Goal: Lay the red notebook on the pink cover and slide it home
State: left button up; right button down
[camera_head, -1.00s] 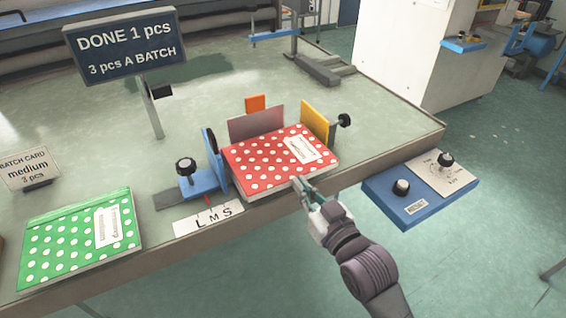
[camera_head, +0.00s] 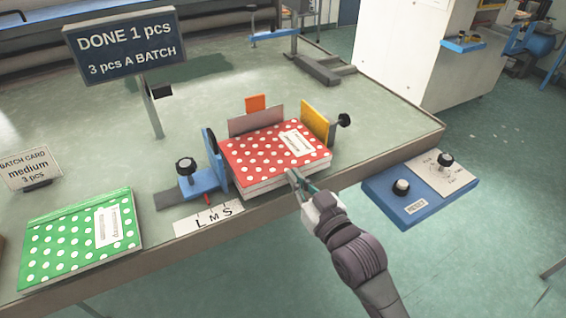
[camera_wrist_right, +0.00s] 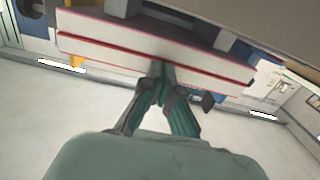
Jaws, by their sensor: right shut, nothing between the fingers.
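The red notebook (camera_head: 262,153) with white dots and a white label lies flat near the table's front edge, between a blue stop and a yellow plate. Its page edges face me; the right wrist view shows pale layers with red edges (camera_wrist_right: 110,38). A mauve-pink panel (camera_head: 256,121) stands upright behind it; I cannot tell whether this is the pink cover. My left gripper is out of view.
The blue stop (camera_head: 211,158) with a black knob stands left, the yellow plate (camera_head: 317,121) right, an orange tab (camera_head: 255,103) behind. A green dotted notebook (camera_head: 70,245) lies at left. A blue control box (camera_head: 415,200) sits at the right edge. The sign reads DONE 1 pcs.

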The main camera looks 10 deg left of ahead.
jog(key=p+v, duration=0.2)
jog(key=v, duration=0.4)
jog(key=shift+p, duration=0.4)
